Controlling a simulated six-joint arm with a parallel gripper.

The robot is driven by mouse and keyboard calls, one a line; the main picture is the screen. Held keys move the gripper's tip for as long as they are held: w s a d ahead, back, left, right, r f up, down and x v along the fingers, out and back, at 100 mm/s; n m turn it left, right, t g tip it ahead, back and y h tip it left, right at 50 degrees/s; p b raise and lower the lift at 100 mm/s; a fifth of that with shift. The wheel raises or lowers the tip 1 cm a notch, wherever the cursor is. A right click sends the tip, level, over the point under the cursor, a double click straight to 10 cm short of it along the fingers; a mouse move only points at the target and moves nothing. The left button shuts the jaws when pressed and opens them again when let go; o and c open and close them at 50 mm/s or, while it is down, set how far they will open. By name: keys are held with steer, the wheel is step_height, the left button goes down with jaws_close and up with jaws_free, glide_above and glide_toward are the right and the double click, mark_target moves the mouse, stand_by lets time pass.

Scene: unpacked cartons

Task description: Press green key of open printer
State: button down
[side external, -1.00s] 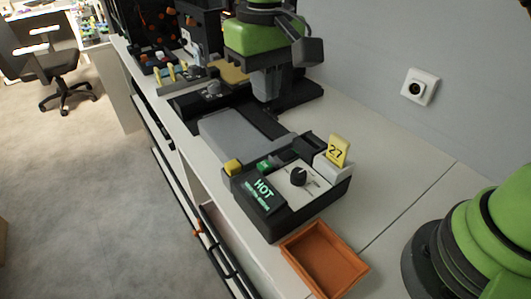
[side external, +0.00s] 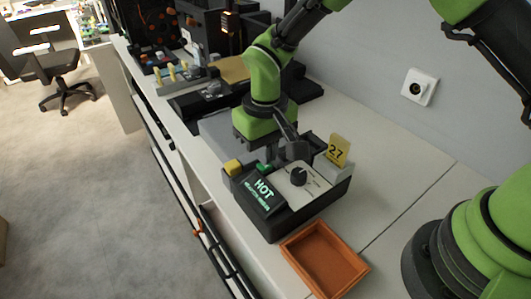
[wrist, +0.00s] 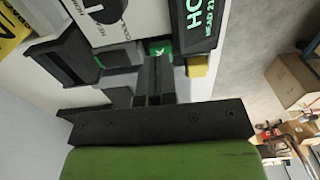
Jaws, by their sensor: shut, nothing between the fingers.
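The printer (side external: 298,196) is a dark box with a pale top panel, a black knob and a lit display (side external: 263,192) reading HOT. Its green key (side external: 264,168) shows as a small patch behind the display, beside the yellow key (side external: 233,167). My gripper (side external: 271,163) is shut and empty, pointing down just behind the green key. In the wrist view the fingertips (wrist: 156,60) lie right at the green key (wrist: 160,47) and partly cover it. The yellow key (wrist: 197,66) is to their right. I cannot tell whether the tips touch the green key.
An empty orange tray (side external: 324,262) lies in front of the printer. Other equipment (side external: 205,88) stands farther back. The white bench (side external: 400,165) is clear to the right, below a wall socket (side external: 419,87).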

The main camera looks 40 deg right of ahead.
steer(key=shift+f, duration=0.55)
